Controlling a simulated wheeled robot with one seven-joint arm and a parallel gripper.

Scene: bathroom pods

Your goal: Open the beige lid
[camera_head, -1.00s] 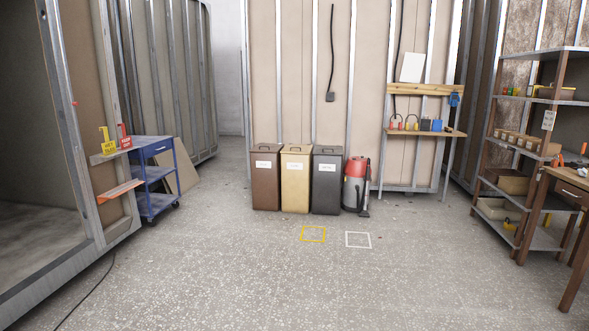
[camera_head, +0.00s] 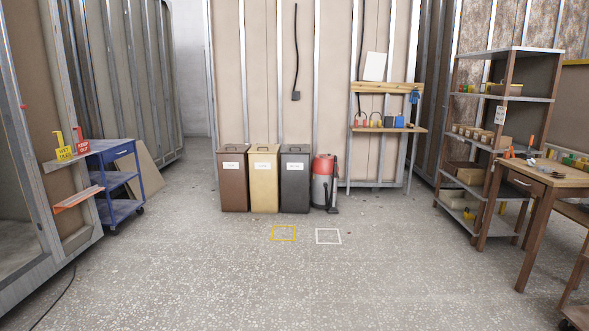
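Three tall bins stand side by side against the far wall panel in the head view. The middle one is a beige bin (camera_head: 264,190) with a white label on its front. Its beige lid (camera_head: 264,149) has a handle on top and lies shut. A brown bin (camera_head: 234,190) touches or nearly touches it on the left, and a dark grey bin (camera_head: 295,190) on the right. My gripper is not in view, so its state is hidden.
A red and grey vacuum (camera_head: 325,185) stands right of the bins. Yellow (camera_head: 284,233) and white (camera_head: 328,236) squares mark the floor ahead. A blue cart (camera_head: 115,180) is left; shelves (camera_head: 500,130) and a wooden table (camera_head: 545,180) are right. The floor between is open.

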